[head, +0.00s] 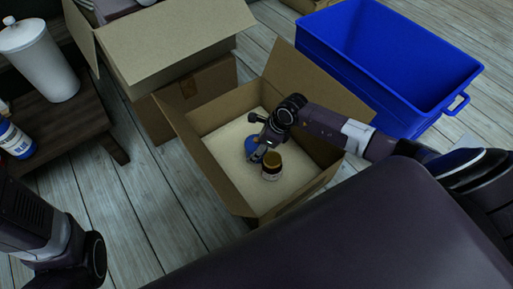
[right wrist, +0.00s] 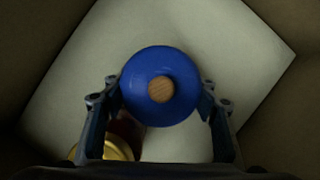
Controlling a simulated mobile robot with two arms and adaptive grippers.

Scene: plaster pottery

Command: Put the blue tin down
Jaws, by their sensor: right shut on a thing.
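The blue tin (right wrist: 136,103) is round and has a wooden knob on top. In the right wrist view it sits between the two fingers of my right gripper (right wrist: 161,96), which is shut on it. In the head view the tin (head: 251,146) is partly hidden by the right gripper (head: 258,147), which reaches down into an open cardboard box (head: 232,196). The tin is inside the box, over its pale floor (right wrist: 220,55); I cannot tell whether it touches the floor. My left gripper is out of view; only part of the left arm shows.
A jar with a gold lid (head: 271,160) stands in the box close beside the tin; its lid (right wrist: 105,149) also shows in the right wrist view. A blue crate (head: 385,75) is at right. Another cardboard box (head: 175,45) is behind. A dark table (head: 75,125) is at left.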

